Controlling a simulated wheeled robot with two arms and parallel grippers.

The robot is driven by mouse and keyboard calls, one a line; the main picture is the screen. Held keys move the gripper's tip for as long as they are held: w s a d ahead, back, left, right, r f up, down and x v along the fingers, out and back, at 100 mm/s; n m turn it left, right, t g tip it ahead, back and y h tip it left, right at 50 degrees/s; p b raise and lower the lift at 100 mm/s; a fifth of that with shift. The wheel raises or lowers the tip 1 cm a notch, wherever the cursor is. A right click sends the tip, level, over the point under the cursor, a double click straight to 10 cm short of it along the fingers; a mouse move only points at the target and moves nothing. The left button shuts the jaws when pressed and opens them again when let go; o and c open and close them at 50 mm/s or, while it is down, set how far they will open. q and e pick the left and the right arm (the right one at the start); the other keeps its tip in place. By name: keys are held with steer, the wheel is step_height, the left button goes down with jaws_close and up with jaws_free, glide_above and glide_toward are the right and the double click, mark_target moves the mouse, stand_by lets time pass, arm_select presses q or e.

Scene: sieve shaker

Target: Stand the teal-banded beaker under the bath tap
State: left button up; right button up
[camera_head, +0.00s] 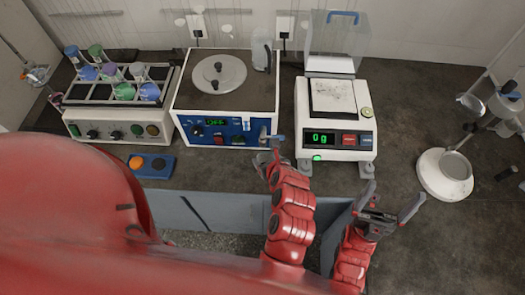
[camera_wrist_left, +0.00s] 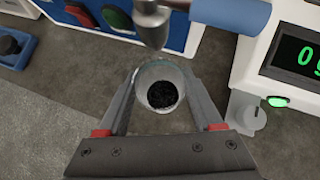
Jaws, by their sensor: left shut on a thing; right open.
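In the left wrist view, a clear beaker (camera_wrist_left: 145,84) with a faint teal tint sits between my left gripper's fingers, seen from above with a dark round patch inside. My left gripper (camera_wrist_left: 161,108) is shut on it. The metal bath tap (camera_wrist_left: 151,24) with a blue handle (camera_wrist_left: 232,12) is just beyond the beaker's far rim; the exact height gap cannot be told. In the head view, the left gripper (camera_head: 266,160) is at the front right of the bath (camera_head: 228,95), by its tap (camera_head: 268,137); the beaker is mostly hidden. My right gripper (camera_head: 388,208) is open and empty.
A balance (camera_head: 336,118) reading 0 g stands right of the bath. A rack unit (camera_head: 120,125) with several flasks stands left, with a blue two-button box (camera_head: 151,166) in front. A white-based stand (camera_head: 444,172) is at right. Bench between balance and stand is clear.

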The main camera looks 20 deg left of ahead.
mark_target(264, 155)
arm_select(q)
steer(key=w+a, duration=0.1)
steer(key=w+a+p, duration=0.1)
steer(key=shift+w+a+r, duration=0.1)
steer(key=shift+w+r, duration=0.1)
steer(key=shift+w, duration=0.1)
steer(key=shift+f+p, duration=0.3)
steer(key=shift+f, duration=0.65)
steer(key=o, duration=1.4)
steer(key=shift+f, duration=0.1)
